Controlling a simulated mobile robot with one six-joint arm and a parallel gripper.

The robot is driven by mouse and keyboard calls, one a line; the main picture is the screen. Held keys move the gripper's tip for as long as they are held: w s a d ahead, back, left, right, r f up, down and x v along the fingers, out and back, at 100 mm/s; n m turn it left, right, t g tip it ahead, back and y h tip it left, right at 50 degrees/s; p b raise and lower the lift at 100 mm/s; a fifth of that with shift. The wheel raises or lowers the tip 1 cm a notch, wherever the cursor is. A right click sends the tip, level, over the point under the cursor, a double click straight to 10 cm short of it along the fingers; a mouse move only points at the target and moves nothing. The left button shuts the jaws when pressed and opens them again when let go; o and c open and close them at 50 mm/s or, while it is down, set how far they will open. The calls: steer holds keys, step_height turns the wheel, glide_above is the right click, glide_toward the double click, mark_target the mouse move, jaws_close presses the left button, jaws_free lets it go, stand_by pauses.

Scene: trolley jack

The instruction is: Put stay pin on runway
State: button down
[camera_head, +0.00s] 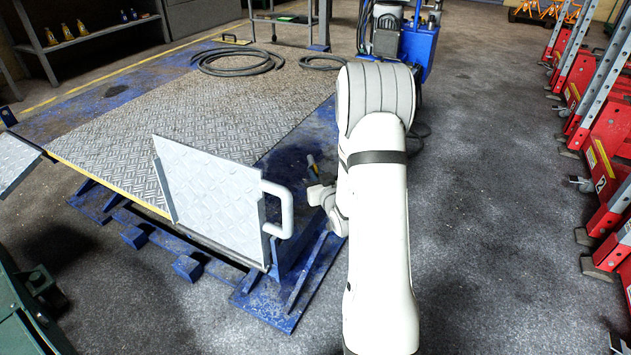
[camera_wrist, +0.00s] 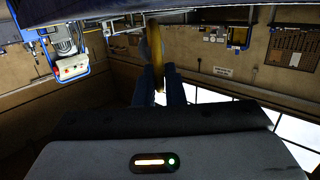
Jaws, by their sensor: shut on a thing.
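The runway (camera_head: 215,105) is a grey diamond-plate deck with worn blue ends, left of my arm in the head view. My gripper (camera_head: 317,178) is beside the runway's near right side, mostly hidden by my own arm. In the wrist view my gripper (camera_wrist: 158,80) is shut on a slim yellowish piece, which I take to be the stay pin (camera_wrist: 157,50). In the head view a small dark and orange tip (camera_head: 311,161) shows above the gripper; it appears to be the same pin. Whether it touches the runway cannot be told.
A raised ramp flap (camera_head: 205,190) with a white handle (camera_head: 283,210) stands at the runway's near end, close to my gripper. Coiled hoses (camera_head: 238,62) lie on the far end. A blue machine (camera_head: 415,45) stands behind my arm. Red stands (camera_head: 605,145) line the right; floor between is clear.

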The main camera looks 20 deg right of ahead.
steer(key=shift+f, duration=0.35)
steer(key=shift+f, duration=0.1)
steer(key=shift+f, duration=0.15)
steer(key=c, duration=1.5)
jaws_free()
steer(key=shift+r, duration=0.2)
